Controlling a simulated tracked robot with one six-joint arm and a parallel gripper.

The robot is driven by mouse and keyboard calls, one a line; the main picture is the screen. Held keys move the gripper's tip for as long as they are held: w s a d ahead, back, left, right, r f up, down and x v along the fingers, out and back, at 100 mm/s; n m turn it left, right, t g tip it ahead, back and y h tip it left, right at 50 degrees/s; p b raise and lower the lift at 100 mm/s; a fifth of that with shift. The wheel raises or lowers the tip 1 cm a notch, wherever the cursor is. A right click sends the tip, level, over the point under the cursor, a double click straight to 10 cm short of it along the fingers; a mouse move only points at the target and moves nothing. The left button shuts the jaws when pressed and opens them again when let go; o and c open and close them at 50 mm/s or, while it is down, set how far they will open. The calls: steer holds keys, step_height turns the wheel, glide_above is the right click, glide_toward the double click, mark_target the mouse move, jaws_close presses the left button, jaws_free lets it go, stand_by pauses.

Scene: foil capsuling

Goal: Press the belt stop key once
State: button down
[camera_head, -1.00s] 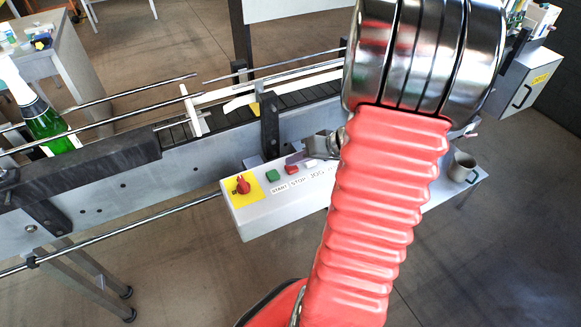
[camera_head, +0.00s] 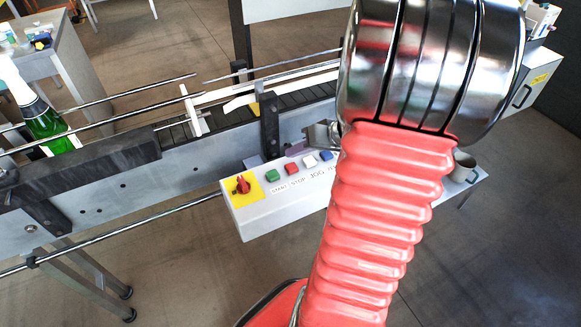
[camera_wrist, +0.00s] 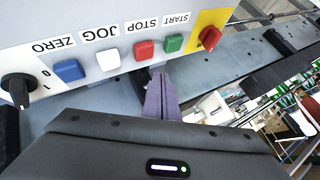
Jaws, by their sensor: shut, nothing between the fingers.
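The stop key (camera_head: 291,168) is a red square button on the grey control box (camera_head: 262,216), above the printed word STOP. It also shows uncovered in the wrist view (camera_wrist: 145,49), between the green start key (camera_wrist: 174,43) and the white jog key (camera_wrist: 109,60). My gripper (camera_head: 294,148) is shut and empty, its purple fingers just behind the stop key. In the wrist view the closed fingertips (camera_wrist: 158,74) point toward the red key from below it in the picture, apart from it. Whether the key is pressed in cannot be told.
A blue zero key (camera_wrist: 69,70) and black knob (camera_wrist: 18,88) are on the same box, with a red rotary switch (camera_head: 242,184) on yellow at the other end. The conveyor (camera_head: 180,160) with rails runs behind.

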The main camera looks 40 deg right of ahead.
steer(key=shift+r, duration=1.3)
steer(key=shift+m, duration=0.3)
steer(key=shift+s+f+m, duration=0.1)
steer(key=shift+s+m, duration=0.05)
steer(key=shift+m, duration=0.15)
steer(key=s, duration=0.1)
steer(key=s+a+f+m+g, duration=0.1)
steer(key=s+f+m, duration=0.1)
steer(key=shift+s+a+g, duration=0.1)
steer(key=shift+a+g, duration=0.25)
steer(key=shift+g, duration=0.05)
steer(key=s+a+r+n+h, duration=0.1)
steer(key=a+r, duration=0.3)
steer(key=a, duration=0.4)
steer(key=s+a+r+n+h, duration=0.1)
steer(key=a+r+n, duration=0.3)
steer(key=a, duration=0.5)
steer(key=s+a+r+n+g+h, duration=0.1)
steer(key=s+a+r+n, duration=0.2)
steer(key=a, duration=0.6)
step_height(320, 180, up, 2)
steer(key=shift+s+a+r, duration=0.1)
steer(key=shift+s+a, duration=0.1)
